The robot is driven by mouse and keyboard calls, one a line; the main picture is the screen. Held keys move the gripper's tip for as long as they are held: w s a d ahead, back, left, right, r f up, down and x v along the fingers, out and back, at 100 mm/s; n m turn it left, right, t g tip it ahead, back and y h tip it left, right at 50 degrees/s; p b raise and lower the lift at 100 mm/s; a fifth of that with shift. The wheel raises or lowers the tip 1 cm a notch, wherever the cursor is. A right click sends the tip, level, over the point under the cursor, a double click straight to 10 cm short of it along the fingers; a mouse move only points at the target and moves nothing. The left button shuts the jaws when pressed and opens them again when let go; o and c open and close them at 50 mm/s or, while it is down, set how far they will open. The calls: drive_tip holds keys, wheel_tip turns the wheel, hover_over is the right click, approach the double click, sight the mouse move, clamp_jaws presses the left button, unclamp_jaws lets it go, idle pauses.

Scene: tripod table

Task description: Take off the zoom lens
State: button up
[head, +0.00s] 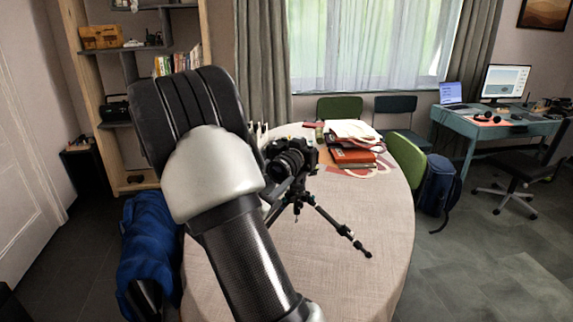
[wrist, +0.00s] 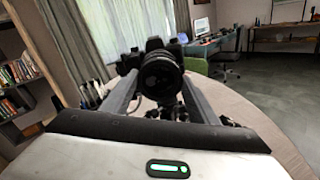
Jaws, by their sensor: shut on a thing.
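The zoom lens (head: 286,164) is a black barrel on the front of a black camera (head: 309,152), which sits on a small tripod (head: 335,226) on the round table (head: 340,270). In the wrist view the lens (wrist: 160,76) faces me, with the camera body (wrist: 154,45) behind it. My gripper (wrist: 161,84) has one grey finger on each side of the lens and is shut on it. The lens appears to be on the camera; the joint between them is hidden.
Red-orange books (head: 353,157) and papers (head: 356,131) lie behind the camera on the table. Chairs stand behind and to the right of the table. A blue jacket (head: 147,240) hangs at the left. The table's front right is clear.

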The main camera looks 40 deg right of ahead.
drive_tip(key=shift+s+a+r, duration=0.1)
drive_tip(key=shift+s+a, duration=0.15)
drive_tip(key=shift+a, duration=0.4)
drive_tip(key=shift+v, duration=2.35)
